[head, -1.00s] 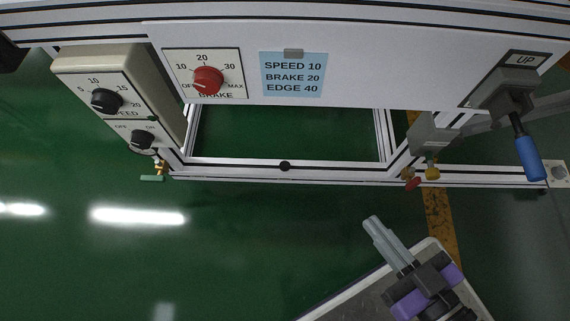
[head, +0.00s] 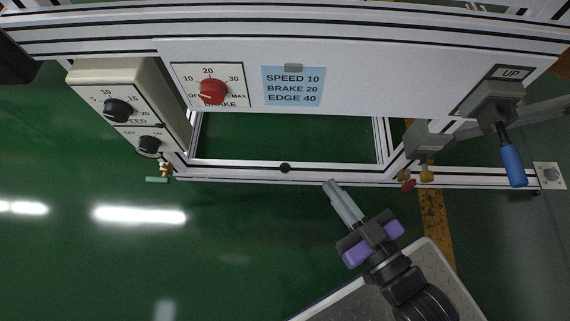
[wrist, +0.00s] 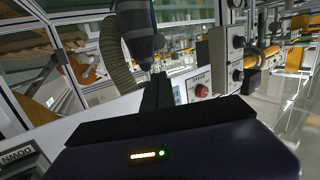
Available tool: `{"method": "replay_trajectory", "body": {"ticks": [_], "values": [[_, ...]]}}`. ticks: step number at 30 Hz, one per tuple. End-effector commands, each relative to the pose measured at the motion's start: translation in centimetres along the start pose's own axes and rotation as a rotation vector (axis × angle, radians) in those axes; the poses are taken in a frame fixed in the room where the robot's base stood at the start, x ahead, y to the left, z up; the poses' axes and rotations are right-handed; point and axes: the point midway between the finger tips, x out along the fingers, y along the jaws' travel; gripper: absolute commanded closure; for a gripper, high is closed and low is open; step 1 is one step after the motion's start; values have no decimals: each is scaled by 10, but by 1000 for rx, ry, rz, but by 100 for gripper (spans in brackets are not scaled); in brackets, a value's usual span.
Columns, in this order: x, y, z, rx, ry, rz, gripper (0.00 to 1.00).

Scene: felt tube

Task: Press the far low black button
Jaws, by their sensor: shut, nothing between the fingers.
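A small round black button (head: 285,167) sits on the low aluminium rail of the frame, below the white panel. Two larger black knobs are on the beige box at the left: the speed knob (head: 118,110) and, below it, the off/on knob (head: 149,144). My gripper (head: 329,184) is shut and empty, its fingers pointing up and left. In the head view its tips appear a little right of the small button and just below the rail; I cannot tell the gap in depth. In the wrist view the dark fingers (wrist: 156,75) are together, and I cannot make out the small button.
The white panel (head: 370,75) carries a red brake knob (head: 212,91) and a blue note (head: 293,86). At right are a lever with a blue handle (head: 513,166) and red and yellow fittings (head: 426,174) near the rail. Green floor (head: 240,240) is clear below the rail.

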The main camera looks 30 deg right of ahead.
Motion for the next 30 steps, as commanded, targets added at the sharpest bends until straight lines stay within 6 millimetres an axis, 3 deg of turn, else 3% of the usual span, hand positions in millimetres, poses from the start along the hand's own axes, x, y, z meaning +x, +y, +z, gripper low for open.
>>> {"method": "replay_trajectory", "body": {"ticks": [18, 26, 30], "values": [[178, -30, 79, -211, -178, -51, 100], [253, -28, 116, -351, -339, -38, 100], [282, -16, 146, -447, -468, -13, 100]]}}
